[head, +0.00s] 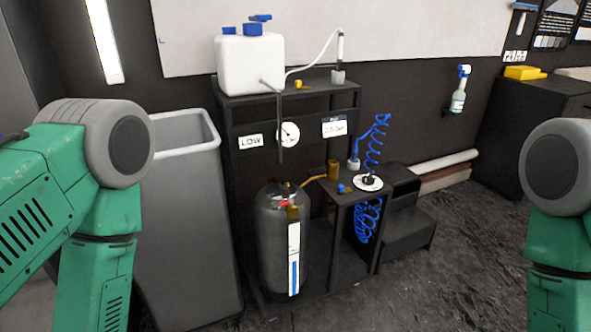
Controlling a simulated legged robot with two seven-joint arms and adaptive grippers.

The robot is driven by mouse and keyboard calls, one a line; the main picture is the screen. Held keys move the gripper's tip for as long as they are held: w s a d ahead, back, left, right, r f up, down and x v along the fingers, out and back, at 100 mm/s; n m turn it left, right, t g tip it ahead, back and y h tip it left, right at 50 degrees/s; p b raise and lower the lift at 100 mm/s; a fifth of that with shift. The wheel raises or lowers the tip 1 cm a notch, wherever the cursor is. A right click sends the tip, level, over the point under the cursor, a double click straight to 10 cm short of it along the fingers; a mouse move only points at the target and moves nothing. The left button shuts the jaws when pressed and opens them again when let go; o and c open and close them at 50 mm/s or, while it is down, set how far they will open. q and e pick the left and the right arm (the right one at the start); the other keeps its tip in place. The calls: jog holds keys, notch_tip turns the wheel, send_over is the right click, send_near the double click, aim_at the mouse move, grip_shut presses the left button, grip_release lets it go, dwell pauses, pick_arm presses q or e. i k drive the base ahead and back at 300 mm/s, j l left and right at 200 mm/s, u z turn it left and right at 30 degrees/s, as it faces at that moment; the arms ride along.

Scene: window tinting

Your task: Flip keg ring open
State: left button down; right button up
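A dark metal keg (270,240) stands upright on the base of a black rack, left of the rack's lower shelf. A pale label strip with a blue lower part runs down its front. On the keg's top are small red and white fittings (284,202) and a brass-coloured part. I cannot make out the keg ring clearly or tell whether it is flipped up or down. Green links of my arms show at the left and right edges, apart from the keg. Neither of my grippers is in view.
A tall grey bin (185,220) stands left of the black rack (320,86). A white tank (249,66) sits on the rack's top, above a gauge (288,134). A blue coiled hose (367,222) hangs at the right, near a black step (405,235). Floor at front right is clear.

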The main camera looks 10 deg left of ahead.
aim_at(291, 202)
jog(key=i+l, duration=0.2)
jog(key=i, duration=0.3)
jog(key=i+l, duration=0.2)
jog(key=i, duration=0.25)
